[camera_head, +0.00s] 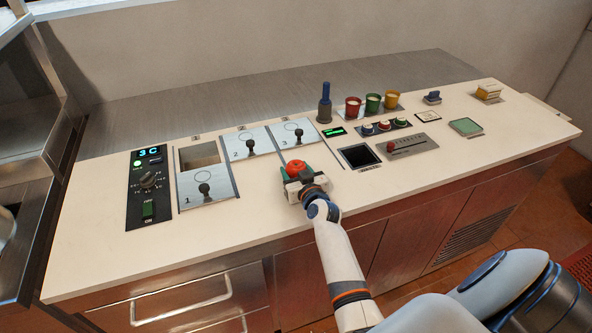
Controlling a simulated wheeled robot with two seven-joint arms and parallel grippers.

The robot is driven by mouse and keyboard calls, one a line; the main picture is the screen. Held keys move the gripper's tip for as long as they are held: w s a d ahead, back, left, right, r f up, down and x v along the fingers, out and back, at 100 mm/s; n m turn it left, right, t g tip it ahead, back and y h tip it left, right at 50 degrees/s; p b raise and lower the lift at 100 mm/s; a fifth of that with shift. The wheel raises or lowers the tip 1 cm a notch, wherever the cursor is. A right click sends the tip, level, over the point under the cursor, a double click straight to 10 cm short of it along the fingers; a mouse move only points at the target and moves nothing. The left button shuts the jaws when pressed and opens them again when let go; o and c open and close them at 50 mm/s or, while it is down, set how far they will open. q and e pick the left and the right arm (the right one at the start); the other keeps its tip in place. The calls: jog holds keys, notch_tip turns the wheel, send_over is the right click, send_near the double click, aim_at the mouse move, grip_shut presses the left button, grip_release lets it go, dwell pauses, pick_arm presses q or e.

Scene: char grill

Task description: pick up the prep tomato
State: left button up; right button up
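The red prep tomato (297,168) is near the front middle of the pale counter, in front of the lidded wells. My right gripper (298,177) reaches in from the front and is right at the tomato, with its body hiding the tomato's near side. Green shows on either side of the tomato; I cannot tell whether it is a board or part of the fingers. I cannot tell whether the fingers touch the tomato or have closed on it. My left gripper is not in view.
Wells numbered 1, 2 and 3 have metal lids with black knobs; lid 1 (205,187) leaves its well partly open. A black dial panel (149,187) is at left. A blue bottle (325,104) and several coloured cups (372,103) stand behind. A dark screen (359,156) lies right of my gripper.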

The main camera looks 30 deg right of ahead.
aim_at(296, 164)
jog(key=shift+c, duration=1)
notch_tip(296, 164, up, 10)
jog(key=shift+n+y, duration=0.5)
jog(key=shift+y, duration=0.2)
jog(key=s+a, duration=0.2)
jog(key=s, duration=0.1)
jog(key=s+a+f, duration=0.1)
jog(key=s+a, duration=0.2)
jog(key=s+a+f, duration=0.1)
jog(key=s+a, duration=0.2)
jog(key=shift+s+a+f, duration=0.25)
jog(key=shift+s, duration=0.15)
jog(key=s+a+r+n+y, duration=0.1)
jog(key=s+a+r+y, duration=0.1)
jog(key=s+a, duration=0.8)
jog(key=s+r, duration=0.1)
jog(key=s, duration=0.2)
jog(key=shift+s+a+r+n+t, duration=0.25)
jog(key=shift+s+n+t, duration=0.05)
jog(key=shift+w, duration=0.1)
